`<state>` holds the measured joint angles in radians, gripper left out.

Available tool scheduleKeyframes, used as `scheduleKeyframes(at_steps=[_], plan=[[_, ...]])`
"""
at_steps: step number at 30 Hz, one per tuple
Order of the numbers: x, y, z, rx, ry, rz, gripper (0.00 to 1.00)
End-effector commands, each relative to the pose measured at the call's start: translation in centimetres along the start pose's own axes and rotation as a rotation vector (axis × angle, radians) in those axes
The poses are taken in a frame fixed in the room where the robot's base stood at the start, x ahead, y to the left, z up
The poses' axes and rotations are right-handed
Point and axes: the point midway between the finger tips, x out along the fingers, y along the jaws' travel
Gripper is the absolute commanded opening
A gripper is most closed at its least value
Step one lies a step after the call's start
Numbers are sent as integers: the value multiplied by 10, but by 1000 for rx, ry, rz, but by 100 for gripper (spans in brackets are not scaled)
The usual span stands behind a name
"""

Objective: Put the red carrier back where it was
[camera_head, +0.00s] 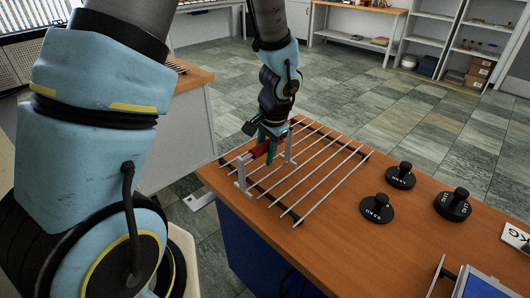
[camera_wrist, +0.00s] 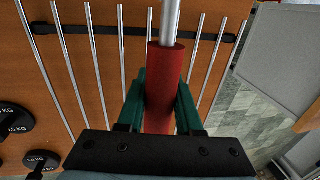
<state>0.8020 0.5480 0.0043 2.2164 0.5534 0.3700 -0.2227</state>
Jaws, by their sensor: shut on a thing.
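The red carrier (camera_head: 259,150) is a red cylinder near the left end of the wooden table, low over the rods. In the wrist view the red carrier (camera_wrist: 163,88) lies between the green fingers, with a bright metal rod coming out of its far end. My gripper (camera_head: 266,152) is shut on it, one finger on each side; the wrist view shows the gripper (camera_wrist: 162,98) too. Pale metal posts stand at the near side (camera_head: 241,176) and far side (camera_head: 289,150) of the carrier. Whether the carrier's rod touches them is unclear.
Several parallel metal rods (camera_head: 312,181) lie across dark strips on the table (camera_head: 330,240). Black weights (camera_head: 400,176), (camera_head: 377,208) and (camera_head: 453,204) stand to the right. A blue-screened device (camera_head: 485,284) is at the lower right. Tiled floor lies beyond the table.

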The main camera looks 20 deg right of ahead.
Motion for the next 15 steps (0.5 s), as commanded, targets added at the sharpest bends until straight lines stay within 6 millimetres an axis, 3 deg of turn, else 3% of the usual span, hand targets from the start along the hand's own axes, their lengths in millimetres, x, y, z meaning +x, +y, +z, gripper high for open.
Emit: scheduleKeyframes(at_steps=[5, 6, 13, 15], plan=[[3, 0, -1, 0, 1, -1, 0], [4, 1, 0, 0, 0, 0, 36], [2, 0, 0, 0, 0, 0, 61], [2, 0, 0, 0, 0, 0, 64]])
